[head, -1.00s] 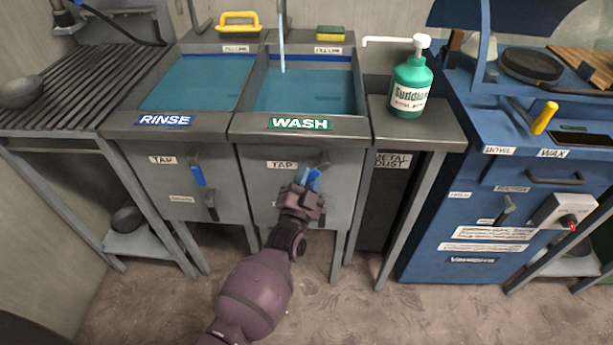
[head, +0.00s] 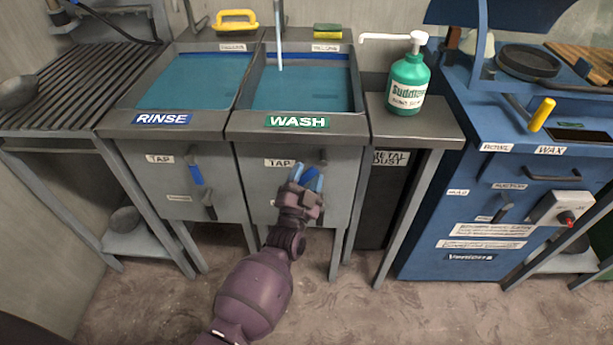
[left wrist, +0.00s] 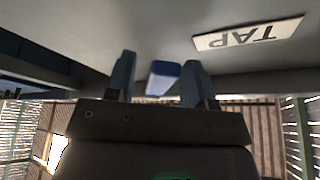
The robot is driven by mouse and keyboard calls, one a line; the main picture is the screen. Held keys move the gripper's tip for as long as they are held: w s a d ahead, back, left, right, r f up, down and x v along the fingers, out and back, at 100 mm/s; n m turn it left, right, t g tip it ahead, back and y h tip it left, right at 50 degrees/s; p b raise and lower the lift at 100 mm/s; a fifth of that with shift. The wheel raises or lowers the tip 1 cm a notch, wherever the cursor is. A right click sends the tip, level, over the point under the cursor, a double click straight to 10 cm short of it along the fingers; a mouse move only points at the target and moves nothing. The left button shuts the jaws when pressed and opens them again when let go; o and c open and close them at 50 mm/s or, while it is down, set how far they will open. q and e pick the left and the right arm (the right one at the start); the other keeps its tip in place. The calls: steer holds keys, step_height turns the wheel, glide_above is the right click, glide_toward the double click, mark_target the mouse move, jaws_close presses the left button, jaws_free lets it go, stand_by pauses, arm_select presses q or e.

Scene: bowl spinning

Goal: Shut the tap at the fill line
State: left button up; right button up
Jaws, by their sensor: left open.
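The wash sink (head: 357,100) holds blue water (head: 300,92), and a pale stream (head: 279,40) runs down into it. A blue stripe runs along the back wall, just above the water; a small label, too small to read surely, sits on the rim (head: 326,48). The wash tap lever (head: 323,160) is on the front panel beside a TAP label (head: 279,163). My left gripper (head: 308,179) is at this lever, fingers open. In the left wrist view, a blue-and-white handle end (left wrist: 163,78) shows between the fingers, with visible gaps. My right gripper is not in view.
The rinse sink (head: 106,128) stands to the left, with its own blue tap handle (head: 196,174) and a dark lever below. A green soap bottle (head: 408,82) stands on the ledge to the right. A blue machine (head: 450,170) stands further right.

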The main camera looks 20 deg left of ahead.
arm_select(q)
steer(key=shift+s+f, duration=0.15)
steer(key=shift+s, duration=0.45)
steer(key=p+v, duration=0.1)
steer(key=v, duration=0.8)
steer(key=shift+s, duration=0.25)
steer(key=shift+d+f, duration=0.1)
steer(key=shift+f, duration=0.05)
